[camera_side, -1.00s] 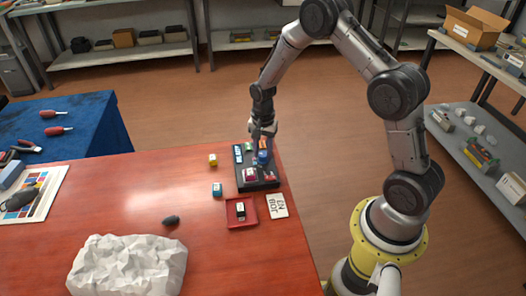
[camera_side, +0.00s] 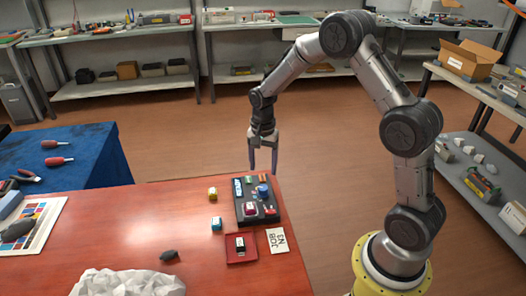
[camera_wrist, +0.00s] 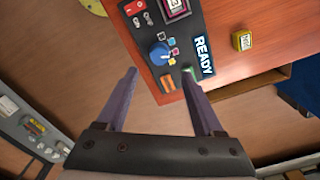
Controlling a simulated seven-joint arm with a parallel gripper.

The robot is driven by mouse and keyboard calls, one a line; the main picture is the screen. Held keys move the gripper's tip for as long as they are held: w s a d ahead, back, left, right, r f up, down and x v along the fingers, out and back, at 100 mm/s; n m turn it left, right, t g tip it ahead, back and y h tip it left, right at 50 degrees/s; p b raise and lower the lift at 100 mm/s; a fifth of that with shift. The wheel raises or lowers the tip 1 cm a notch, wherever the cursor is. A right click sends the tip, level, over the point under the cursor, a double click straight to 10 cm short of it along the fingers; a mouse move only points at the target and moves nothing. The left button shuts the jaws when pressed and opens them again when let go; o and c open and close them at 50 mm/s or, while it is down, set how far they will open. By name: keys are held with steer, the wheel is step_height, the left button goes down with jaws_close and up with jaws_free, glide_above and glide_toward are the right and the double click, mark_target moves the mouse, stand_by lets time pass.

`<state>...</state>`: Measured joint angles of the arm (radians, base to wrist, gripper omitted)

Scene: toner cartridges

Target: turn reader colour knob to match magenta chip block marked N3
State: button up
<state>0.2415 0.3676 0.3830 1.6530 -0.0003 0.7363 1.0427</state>
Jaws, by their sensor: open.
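The black reader (camera_side: 245,221) stands near the table's far right corner. Its blue colour knob (camera_side: 263,190) also shows in the wrist view (camera_wrist: 160,54), with small coloured marks beside it. A magenta chip block (camera_side: 249,209) sits in the reader's near part; it is partly cut off at the top of the wrist view (camera_wrist: 176,7). I cannot read an N3 mark on it. The reader's display (camera_wrist: 205,56) says READY. My gripper (camera_side: 263,168) is open and empty, above and apart from the knob, its two fingers (camera_wrist: 160,72) spread.
A yellow block (camera_side: 212,194) and a cyan block (camera_side: 216,224) stand left of the reader. A red tray (camera_side: 230,258) holds a black-and-white block. A lettered card (camera_side: 277,240) lies beside it. A dark lump (camera_side: 169,255) and crumpled white paper (camera_side: 125,284) lie nearer.

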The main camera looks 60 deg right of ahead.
steer(key=shift+r, duration=2.8)
steer(key=s+a+r+n+t, duration=0.2)
steer(key=s+a+r, duration=0.25)
steer(key=r, duration=0.45)
steer(key=s+a+r+n+t, duration=0.25)
steer(key=s+r, duration=0.25)
steer(key=r, duration=0.4)
steer(key=s+a+f+n, duration=0.1)
steer(key=s+n, duration=0.4)
steer(key=s, duration=0.3)
steer(key=s+a+f+n+t, duration=0.1)
steer(key=s+a+f+n, duration=0.1)
steer(key=s+n, duration=0.3)
steer(key=s, duration=0.3)
steer(key=shift+a+f, duration=0.15)
steer(key=shift+f, duration=0.15)
